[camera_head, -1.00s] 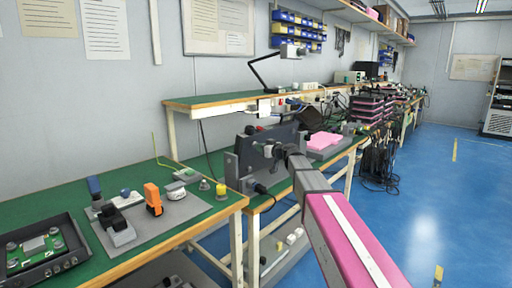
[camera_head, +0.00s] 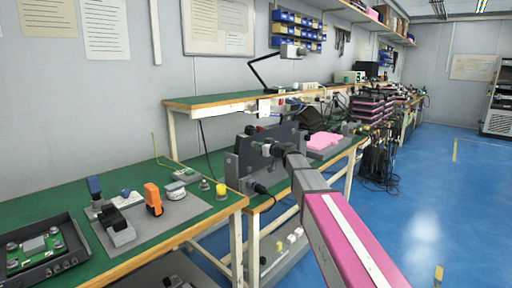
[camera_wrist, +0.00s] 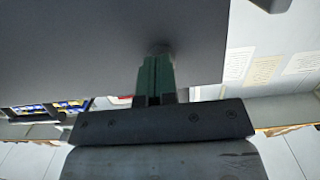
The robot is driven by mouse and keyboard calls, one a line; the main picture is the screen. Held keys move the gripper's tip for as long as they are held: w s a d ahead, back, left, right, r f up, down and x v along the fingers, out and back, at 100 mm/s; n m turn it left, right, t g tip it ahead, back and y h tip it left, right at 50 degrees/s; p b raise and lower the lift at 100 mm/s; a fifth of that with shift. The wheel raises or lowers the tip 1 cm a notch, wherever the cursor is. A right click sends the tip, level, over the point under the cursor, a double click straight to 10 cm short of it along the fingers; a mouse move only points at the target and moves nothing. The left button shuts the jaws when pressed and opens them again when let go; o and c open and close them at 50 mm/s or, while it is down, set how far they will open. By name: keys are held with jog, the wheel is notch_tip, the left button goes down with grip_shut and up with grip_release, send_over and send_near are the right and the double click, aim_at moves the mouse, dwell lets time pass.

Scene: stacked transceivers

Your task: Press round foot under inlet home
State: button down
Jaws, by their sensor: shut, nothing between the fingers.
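A dark grey unit (camera_head: 284,138) stands on edge on the bench in the middle of the head view. Its flat dark face (camera_wrist: 70,45) fills much of the wrist view. My gripper (camera_wrist: 157,58) is shut, with its two greenish fingers side by side and their tips at this face. A small round dark shape, perhaps the round foot (camera_wrist: 160,46), shows just at the fingertips and is partly hidden by them. In the head view my gripper (camera_head: 268,149) reaches the unit's near face. A black plug with a cable (camera_head: 259,188) is low on the unit, perhaps at the inlet.
A pink block (camera_head: 325,139) lies right of the unit. The left bench (camera_head: 150,170) holds an orange tool (camera_head: 153,198), a yellow-topped part (camera_head: 221,190) and an open case with a green board (camera_head: 42,250). Stacked pink-and-black units (camera_head: 368,108) stand farther back. Blue floor is clear on the right.

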jog(key=shift+d, duration=0.1)
jog(key=s+d, duration=0.1)
jog(key=s+d+f, duration=0.1)
jog(key=s+d, duration=0.1)
jog(key=shift+d, duration=0.3)
dwell(0.5)
jog(key=s+d+f+m+g+h, duration=0.25)
jog(key=s+d+f, duration=0.25)
jog(key=s+f, duration=0.4)
jog(key=s+d+f+m+g+h, duration=0.25)
jog(key=s+d+f+h, duration=0.35)
jog(key=f, duration=0.5)
jog(key=s+d+f+m+g+h, duration=0.1)
jog(key=s+d+f+m+g, duration=0.15)
jog(key=s+f, duration=0.65)
jog(key=s+d+f+m+g+h, duration=0.3)
jog(key=s+d+f+h, duration=0.1)
jog(key=s+d, duration=0.5)
jog(key=shift+f, duration=0.9)
